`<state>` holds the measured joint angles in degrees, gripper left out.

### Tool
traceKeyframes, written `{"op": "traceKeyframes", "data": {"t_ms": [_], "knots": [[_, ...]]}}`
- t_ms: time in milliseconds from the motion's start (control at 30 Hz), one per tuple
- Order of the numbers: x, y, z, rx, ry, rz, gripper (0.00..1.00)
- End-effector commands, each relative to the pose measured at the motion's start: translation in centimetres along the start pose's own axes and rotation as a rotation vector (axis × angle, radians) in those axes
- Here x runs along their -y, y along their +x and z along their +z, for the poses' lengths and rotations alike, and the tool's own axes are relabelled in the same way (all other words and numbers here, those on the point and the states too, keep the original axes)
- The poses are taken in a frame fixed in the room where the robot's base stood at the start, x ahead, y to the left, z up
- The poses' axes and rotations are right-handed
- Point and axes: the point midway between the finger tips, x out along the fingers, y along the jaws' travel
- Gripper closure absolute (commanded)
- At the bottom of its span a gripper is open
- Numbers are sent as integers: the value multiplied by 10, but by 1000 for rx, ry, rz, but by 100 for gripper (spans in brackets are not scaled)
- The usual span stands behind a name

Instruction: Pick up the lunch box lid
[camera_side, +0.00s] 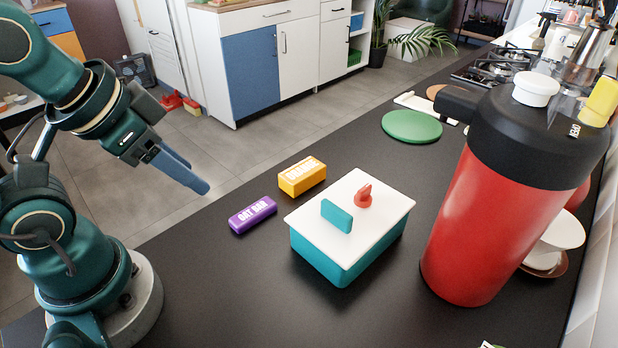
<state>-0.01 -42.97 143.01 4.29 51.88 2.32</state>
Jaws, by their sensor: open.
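The lunch box lid (361,230) is a white flat cover with a teal upright tab handle (337,216) and a small red knob-like piece (364,195) on top. It lies on the teal lunch box (345,270), which stands on the black counter. My gripper (201,187) is in the air to the left of the box, above and behind the purple bar, apart from the lid. It is open and empty; its fingers overlap in this view, so the gap between them is hidden.
A purple oat bar box (252,215) and an orange box (302,176) lie left of the lunch box. A large red flask (490,220) stands close on its right. A green round board (411,126) and a gas hob (495,68) are farther back.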

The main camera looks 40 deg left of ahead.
Motion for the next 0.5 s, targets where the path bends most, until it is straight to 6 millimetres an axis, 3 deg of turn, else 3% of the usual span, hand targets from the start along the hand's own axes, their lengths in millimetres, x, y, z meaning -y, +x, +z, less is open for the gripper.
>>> {"op": "traceKeyframes", "data": {"t_ms": [133, 267, 400, 500], "knots": [[40, 8, 4, 59, 247, -182, 52], [76, 17, -4, 161, 610, -352, 52], [99, 27, -34, 246, 1048, -519, 52], [99, 36, -68, 277, 1386, -638, 52]]}}
